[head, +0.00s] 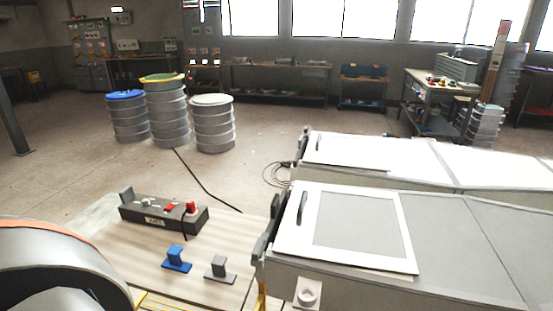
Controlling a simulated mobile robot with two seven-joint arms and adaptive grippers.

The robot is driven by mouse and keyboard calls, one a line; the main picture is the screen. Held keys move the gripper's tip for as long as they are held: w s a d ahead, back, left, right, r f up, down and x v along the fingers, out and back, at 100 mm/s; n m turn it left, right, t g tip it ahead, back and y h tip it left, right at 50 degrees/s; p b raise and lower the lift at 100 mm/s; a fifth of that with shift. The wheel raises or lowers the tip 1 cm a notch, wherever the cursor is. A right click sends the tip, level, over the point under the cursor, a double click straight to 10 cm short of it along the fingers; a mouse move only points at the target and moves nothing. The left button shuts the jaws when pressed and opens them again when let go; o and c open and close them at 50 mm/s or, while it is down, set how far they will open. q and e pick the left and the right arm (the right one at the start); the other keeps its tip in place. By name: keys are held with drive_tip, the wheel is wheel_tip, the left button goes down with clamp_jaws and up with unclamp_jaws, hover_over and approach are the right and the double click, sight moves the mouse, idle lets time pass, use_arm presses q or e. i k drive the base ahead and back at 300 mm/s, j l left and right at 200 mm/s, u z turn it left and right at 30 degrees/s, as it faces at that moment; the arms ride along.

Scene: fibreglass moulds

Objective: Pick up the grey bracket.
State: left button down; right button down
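The grey bracket (219,270) stands on the light wood-topped table (130,255) near its front edge, with a flat base and an upright block. A blue bracket (176,259) of similar shape stands just to its left, a small gap apart. Neither of my grippers shows in the head view, so nothing is seen touching the grey bracket.
A dark control box (160,216) with red parts sits behind the brackets. A large white-grey mould (440,245) with a framed panel (355,230) borders the table on the right. Blue (128,118), yellow-rimmed (166,110) and pale-topped (213,125) drums stand beyond on open floor.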

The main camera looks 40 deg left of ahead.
sight(217, 273)
drive_tip(key=u, duration=1.65)
